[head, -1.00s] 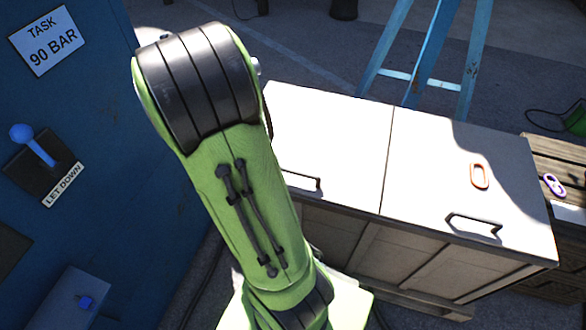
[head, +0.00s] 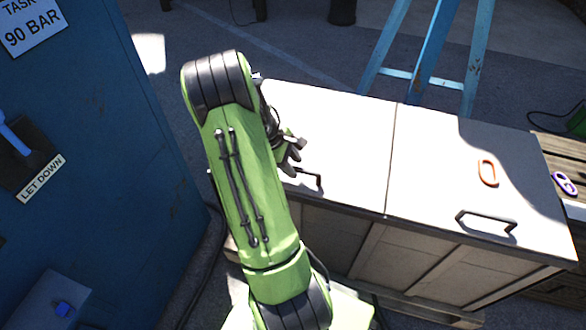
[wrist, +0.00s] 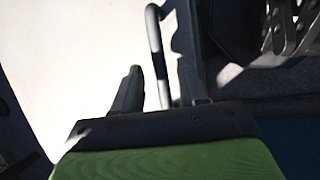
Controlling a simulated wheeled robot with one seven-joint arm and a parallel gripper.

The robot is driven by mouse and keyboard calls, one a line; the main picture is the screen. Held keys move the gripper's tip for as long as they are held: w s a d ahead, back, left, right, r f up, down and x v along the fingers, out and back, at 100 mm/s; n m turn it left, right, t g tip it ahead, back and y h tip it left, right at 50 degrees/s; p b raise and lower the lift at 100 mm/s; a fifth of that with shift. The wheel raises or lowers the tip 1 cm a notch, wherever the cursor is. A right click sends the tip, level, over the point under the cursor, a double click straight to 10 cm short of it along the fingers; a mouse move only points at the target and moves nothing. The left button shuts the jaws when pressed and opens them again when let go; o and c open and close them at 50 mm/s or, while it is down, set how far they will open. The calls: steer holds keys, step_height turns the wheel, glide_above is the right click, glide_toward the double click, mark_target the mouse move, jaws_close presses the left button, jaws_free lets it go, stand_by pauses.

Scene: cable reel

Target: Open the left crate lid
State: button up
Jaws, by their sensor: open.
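The left crate lid (head: 345,135) is a pale flat panel, lying closed on the crate. Its dark bar handle (head: 318,180) is near the front edge, partly hidden by my gripper. My gripper (head: 288,155) is low over the lid's front left part, beside the handle. In the wrist view the handle (wrist: 156,50) appears between the two open fingers of my gripper (wrist: 160,62). I cannot tell whether either finger touches it.
The right lid (head: 440,160) is closed, with its own handle (head: 486,222) and an orange ring (head: 488,173) on top. A blue trestle (head: 430,55) stands behind the crate. A blue cabinet (head: 90,140) stands at the left. A purple item (head: 564,184) lies on planks at the right.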

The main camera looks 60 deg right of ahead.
steer(key=shift+s+d+f, duration=0.1)
steer(key=shift+s+f, duration=0.05)
steer(key=shift+f, duration=0.2)
jaws_close()
steer(key=shift+r, duration=0.1)
